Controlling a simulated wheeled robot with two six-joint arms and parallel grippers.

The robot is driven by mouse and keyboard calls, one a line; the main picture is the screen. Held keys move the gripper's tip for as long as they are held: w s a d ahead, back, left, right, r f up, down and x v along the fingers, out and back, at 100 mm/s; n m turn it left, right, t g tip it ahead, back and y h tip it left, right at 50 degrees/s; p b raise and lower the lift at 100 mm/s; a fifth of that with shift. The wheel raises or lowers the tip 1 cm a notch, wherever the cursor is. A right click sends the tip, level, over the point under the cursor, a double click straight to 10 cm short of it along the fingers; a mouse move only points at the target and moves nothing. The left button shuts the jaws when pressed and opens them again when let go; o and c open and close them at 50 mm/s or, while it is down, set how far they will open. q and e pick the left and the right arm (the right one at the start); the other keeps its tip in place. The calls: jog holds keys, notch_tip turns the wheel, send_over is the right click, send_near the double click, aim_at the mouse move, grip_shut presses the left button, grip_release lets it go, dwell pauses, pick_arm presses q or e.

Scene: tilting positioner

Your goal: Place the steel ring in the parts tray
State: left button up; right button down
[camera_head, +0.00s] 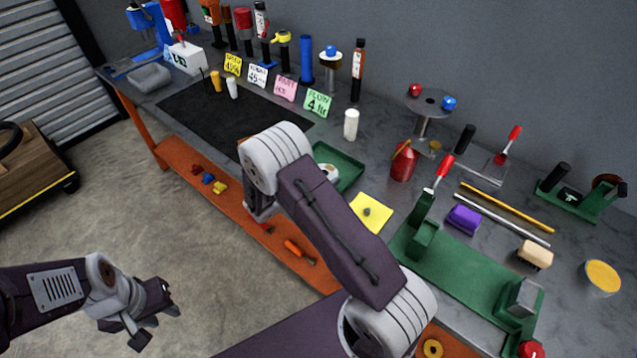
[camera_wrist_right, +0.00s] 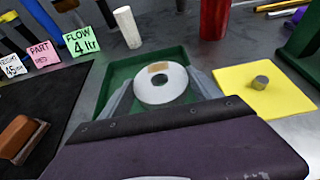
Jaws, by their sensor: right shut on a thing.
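The steel ring (camera_wrist_right: 161,83) is a pale, thick ring with a tan patch on its upper face. My right gripper (camera_wrist_right: 163,92) is shut on it, with one grey finger on each side. The ring is over the green parts tray (camera_wrist_right: 108,88); whether it touches the floor of the tray I cannot tell. In the head view the ring (camera_head: 330,172) shows partly against the tray (camera_head: 352,163), and my right arm hides the right gripper there. My left gripper (camera_head: 152,318) is empty, its jaws apart, over the floor at the lower left.
A yellow sheet with a small grey knob (camera_head: 369,213) lies right of the tray. A white cylinder (camera_head: 351,125) and a red can (camera_head: 403,162) stand behind it. A black mat (camera_head: 205,115) lies left. A green fixture (camera_head: 465,275) is at the front right.

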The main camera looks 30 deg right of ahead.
jog(key=shift+w+a+f, duration=0.2)
jog(key=shift+w+a, duration=0.15)
jog(key=shift+f, duration=2.05)
jog(key=shift+s+f, duration=0.1)
jog(key=shift+c, duration=2)
grip_release()
